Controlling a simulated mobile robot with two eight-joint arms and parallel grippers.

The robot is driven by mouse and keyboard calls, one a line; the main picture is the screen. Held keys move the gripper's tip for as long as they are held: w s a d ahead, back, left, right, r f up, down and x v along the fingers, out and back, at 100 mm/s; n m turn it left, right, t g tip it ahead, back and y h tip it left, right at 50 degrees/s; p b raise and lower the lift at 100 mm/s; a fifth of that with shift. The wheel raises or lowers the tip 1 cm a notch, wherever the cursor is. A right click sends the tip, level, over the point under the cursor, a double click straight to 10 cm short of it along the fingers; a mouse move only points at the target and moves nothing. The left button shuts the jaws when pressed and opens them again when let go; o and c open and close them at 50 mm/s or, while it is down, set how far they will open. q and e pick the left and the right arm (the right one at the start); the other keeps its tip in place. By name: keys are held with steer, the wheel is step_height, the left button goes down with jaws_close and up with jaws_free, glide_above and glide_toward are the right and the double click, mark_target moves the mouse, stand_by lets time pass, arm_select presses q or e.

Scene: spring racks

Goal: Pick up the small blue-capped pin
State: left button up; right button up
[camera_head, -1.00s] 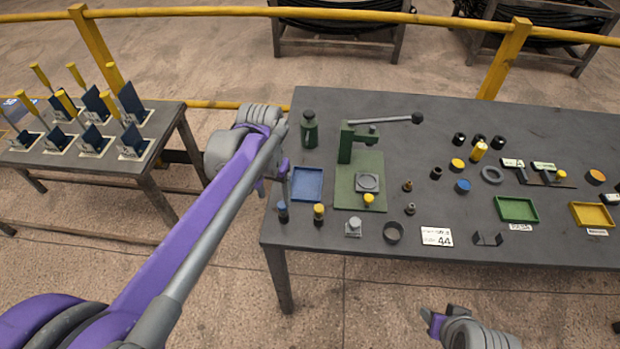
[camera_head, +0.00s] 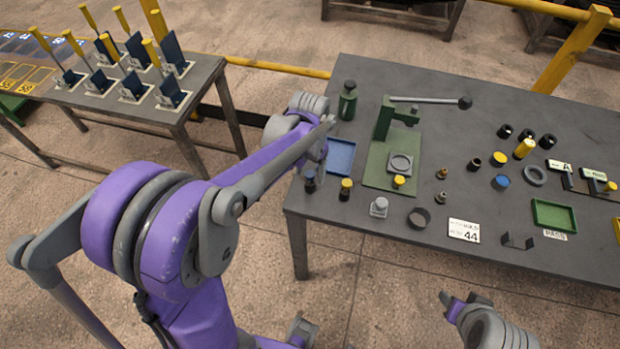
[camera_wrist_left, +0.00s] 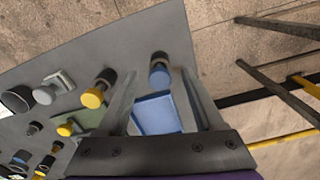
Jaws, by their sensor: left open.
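The small blue-capped pin (camera_head: 310,181) stands on the grey table near its left edge, dark-bodied with a blue top. In the left wrist view the pin (camera_wrist_left: 159,70) is seen from above, just beyond and between my fingertips. My left gripper (camera_wrist_left: 158,85) is open and empty, one finger to each side of the pin's line. In the head view the left gripper (camera_head: 319,164) hangs above the pin, partly hidden by my own wrist. Part of my right arm's end (camera_head: 460,305) shows at the lower right, off the table; its jaws are unclear.
A yellow-capped pin (camera_head: 346,189) stands close to the right of the blue-capped one. A blue tray (camera_head: 341,154) lies just behind. A green press (camera_head: 384,140), a grey-topped block (camera_head: 379,207) and a dark ring (camera_head: 419,217) are further right.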

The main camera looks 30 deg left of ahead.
arm_select(q)
steer(key=shift+w+f, duration=0.1)
steer(key=shift+f, duration=0.6)
jaws_close()
